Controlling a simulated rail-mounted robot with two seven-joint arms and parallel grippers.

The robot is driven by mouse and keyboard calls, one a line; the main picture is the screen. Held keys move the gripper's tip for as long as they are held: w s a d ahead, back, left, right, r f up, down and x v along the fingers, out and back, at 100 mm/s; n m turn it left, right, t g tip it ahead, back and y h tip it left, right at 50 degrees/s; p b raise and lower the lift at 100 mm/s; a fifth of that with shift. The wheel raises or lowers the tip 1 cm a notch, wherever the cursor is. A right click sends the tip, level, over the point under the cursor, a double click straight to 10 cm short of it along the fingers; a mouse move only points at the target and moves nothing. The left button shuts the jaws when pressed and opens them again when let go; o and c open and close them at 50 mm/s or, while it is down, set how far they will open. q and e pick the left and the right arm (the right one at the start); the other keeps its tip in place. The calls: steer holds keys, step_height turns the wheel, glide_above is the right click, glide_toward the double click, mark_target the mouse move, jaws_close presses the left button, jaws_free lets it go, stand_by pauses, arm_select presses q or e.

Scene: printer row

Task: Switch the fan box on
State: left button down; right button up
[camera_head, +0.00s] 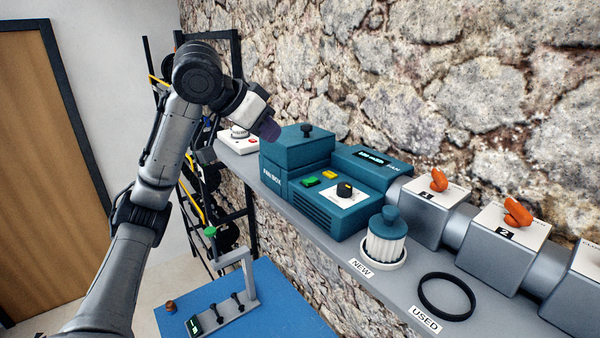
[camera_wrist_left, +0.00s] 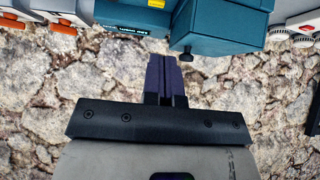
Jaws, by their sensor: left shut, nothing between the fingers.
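The teal fan box (camera_head: 335,218) sits on the grey shelf against the stone wall. Its top carries a green button (camera_head: 310,181), a yellow button (camera_head: 329,174) and a black dial (camera_head: 344,190) on a white plate. A small lit display (camera_head: 371,157) is behind them, and a raised lid with a black knob (camera_head: 306,130) is at its left. My left gripper (camera_head: 270,131) is shut and empty, up beside the lid's left back side. In the left wrist view the shut fingers (camera_wrist_left: 162,75) point toward the fan box (camera_wrist_left: 220,28), which appears upside down. My right gripper is not in view.
A white pleated filter (camera_head: 386,240) stands at the NEW label, and a black ring (camera_head: 447,296) lies by USED. Grey duct boxes with orange handles (camera_head: 439,181) line the right. A white device (camera_head: 238,143) is at the shelf's left. A blue table (camera_head: 280,300) stands below.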

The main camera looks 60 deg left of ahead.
arm_select(q)
glide_above(307, 179)
steer(key=s, duration=0.2)
step_height(307, 179, down, 8)
steer(key=shift+s+d+f, duration=0.1)
steer(key=shift+f+b, duration=0.3)
steer(key=shift+f, duration=0.3)
steer(key=shift+f+b, duration=0.35)
steer(key=shift+f, duration=0.5)
steer(key=shift+f, duration=0.1)
steer(key=t+b, duration=0.1)
steer(key=b, duration=0.1)
steer(key=f+b, duration=0.1)
steer(key=b, duration=0.2)
steer(key=shift+s+f+t, duration=0.15)
steer(key=shift+f+t, duration=0.1)
steer(key=shift+t, duration=0.15)
steer(key=shift+r+p, duration=0.3)
steer(key=shift+r, duration=0.15)
